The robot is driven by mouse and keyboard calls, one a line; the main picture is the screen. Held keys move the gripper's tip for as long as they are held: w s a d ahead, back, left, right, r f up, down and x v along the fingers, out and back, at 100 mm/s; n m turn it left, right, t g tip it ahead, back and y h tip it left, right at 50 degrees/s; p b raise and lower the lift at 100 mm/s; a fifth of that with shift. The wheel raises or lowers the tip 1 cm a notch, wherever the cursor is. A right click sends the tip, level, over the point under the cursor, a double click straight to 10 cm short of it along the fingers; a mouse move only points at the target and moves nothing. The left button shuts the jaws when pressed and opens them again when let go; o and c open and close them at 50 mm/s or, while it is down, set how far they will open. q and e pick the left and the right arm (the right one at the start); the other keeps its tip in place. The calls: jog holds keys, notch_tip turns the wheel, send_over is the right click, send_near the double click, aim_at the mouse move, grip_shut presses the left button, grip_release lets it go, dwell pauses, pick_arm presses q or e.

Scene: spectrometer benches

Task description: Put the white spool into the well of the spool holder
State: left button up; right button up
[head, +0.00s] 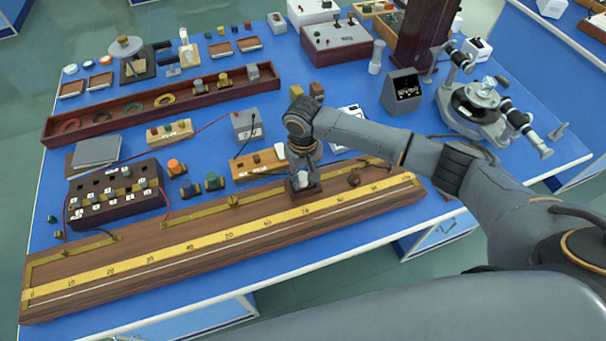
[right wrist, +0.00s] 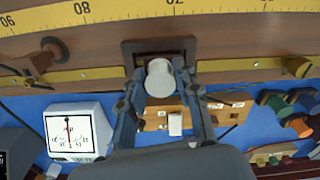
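The white spool (right wrist: 159,79) is between the fingertips of my right gripper (right wrist: 161,76), which look closed on its sides. In the head view the right gripper (head: 303,174) points down over the wooden scale board, with the white spool (head: 303,178) partly hidden by the fingers. A small dark square holder (head: 304,190), which looks like the spool holder, lies on the board directly below; it also shows in the right wrist view (right wrist: 129,50). Its well is mostly hidden by the spool, and I cannot tell whether the spool touches it. My left gripper is not in view.
The wooden board with a yellow scale (head: 190,247) runs along the bench front. A brown knob (head: 354,180) stands right of the holder. A wooden block with a white part (head: 258,165) and a white meter (head: 348,117) stand behind. Blue bench top is free at far right.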

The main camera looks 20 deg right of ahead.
jog(key=o, duration=0.3)
jog(key=shift+r, duration=0.1)
notch_tip(320, 180, up, 12)
dwell(0.4)
jog(key=shift+f, duration=0.2)
